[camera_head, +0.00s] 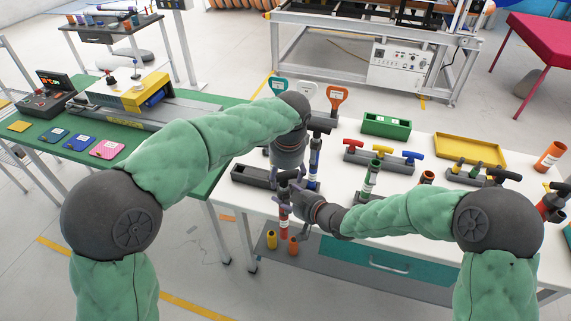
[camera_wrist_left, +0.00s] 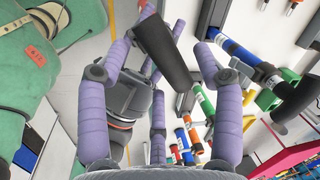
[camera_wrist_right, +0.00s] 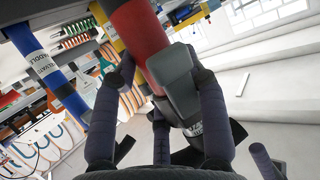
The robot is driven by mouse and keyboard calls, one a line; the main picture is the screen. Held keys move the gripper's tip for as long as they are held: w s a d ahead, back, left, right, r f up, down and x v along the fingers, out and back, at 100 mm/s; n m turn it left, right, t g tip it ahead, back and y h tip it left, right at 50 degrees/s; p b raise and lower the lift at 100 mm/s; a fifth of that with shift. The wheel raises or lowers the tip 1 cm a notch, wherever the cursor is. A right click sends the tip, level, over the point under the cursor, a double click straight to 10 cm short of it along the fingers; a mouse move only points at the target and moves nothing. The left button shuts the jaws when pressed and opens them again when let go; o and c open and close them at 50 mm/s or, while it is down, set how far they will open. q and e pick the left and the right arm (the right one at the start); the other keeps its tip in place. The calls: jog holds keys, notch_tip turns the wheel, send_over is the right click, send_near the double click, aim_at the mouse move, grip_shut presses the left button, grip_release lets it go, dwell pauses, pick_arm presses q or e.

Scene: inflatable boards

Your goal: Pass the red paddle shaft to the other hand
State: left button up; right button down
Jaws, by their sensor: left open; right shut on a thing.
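The red paddle shaft (camera_wrist_right: 140,32) runs between the fingers of my right gripper (camera_wrist_right: 168,85), which is shut on it around a dark grey part. In the head view the shaft (camera_head: 284,219) stands roughly upright over the white table's front left edge, with my right gripper (camera_head: 300,203) at its side. My left gripper (camera_head: 287,174) is just above my right one, its fingers pointing down. In the left wrist view my left gripper (camera_wrist_left: 165,65) is open, with a dark cylindrical end (camera_wrist_left: 168,50) between its spread fingers; I cannot tell whether they touch it.
A blue shaft (camera_head: 314,160) stands upright close behind the grippers. A black rack (camera_head: 250,177) lies left of them. Shafts with coloured T-handles (camera_head: 370,175), a green box (camera_head: 386,125) and a yellow tray (camera_head: 470,151) occupy the white table. Short orange and yellow tubes (camera_head: 272,240) stand below.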

pick_arm(q)
jog(key=shift+w+f, duration=0.1)
jog(key=shift+f, duration=0.45)
grip_shut()
pick_arm(e)
jog(key=c, duration=0.6)
grip_release()
